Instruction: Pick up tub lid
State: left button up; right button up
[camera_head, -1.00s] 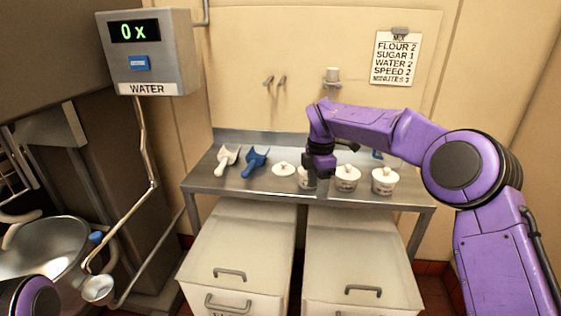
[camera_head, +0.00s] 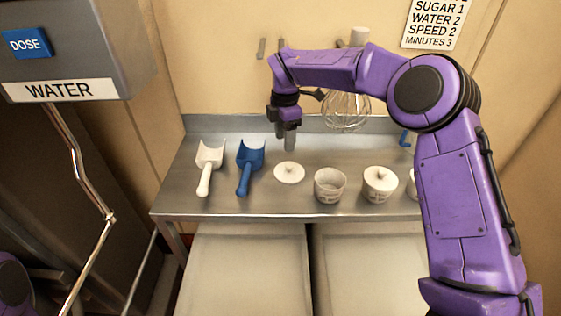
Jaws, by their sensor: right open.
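A white round tub lid (camera_head: 289,172) with a small knob lies flat on the steel table, left of an open white tub (camera_head: 330,185). My right gripper (camera_head: 289,146) points down just behind and above the lid, open and empty, apart from it. My left gripper is out of view.
A white scoop (camera_head: 208,165) and a blue scoop (camera_head: 249,166) lie left of the lid on the steel table (camera_head: 270,207). A wire whisk (camera_head: 346,110) hangs on the wall behind my right arm. The water dispenser (camera_head: 70,50) is at the left.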

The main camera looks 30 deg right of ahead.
aim_at(290, 165)
jog(key=s+f, duration=0.1)
jog(key=s+f+p, duration=0.1)
jog(key=shift+s+d+f, duration=0.2)
jog(key=shift+f, duration=0.15)
jog(key=f, duration=0.2)
jog(key=w+f+p, duration=0.1)
jog(key=f, duration=0.1)
jog(key=f+p, duration=0.1)
jog(key=f, duration=0.1)
jog(key=shift+w+d, duration=0.2)
jog(key=shift+d, duration=0.15)
jog(key=shift+s+r, duration=0.1)
jog(key=shift+s, duration=0.3)
jog(key=shift+c, duration=1.3)
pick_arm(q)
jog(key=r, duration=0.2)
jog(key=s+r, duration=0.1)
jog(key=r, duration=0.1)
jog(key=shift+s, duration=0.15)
pick_arm(e)
grip_shut()
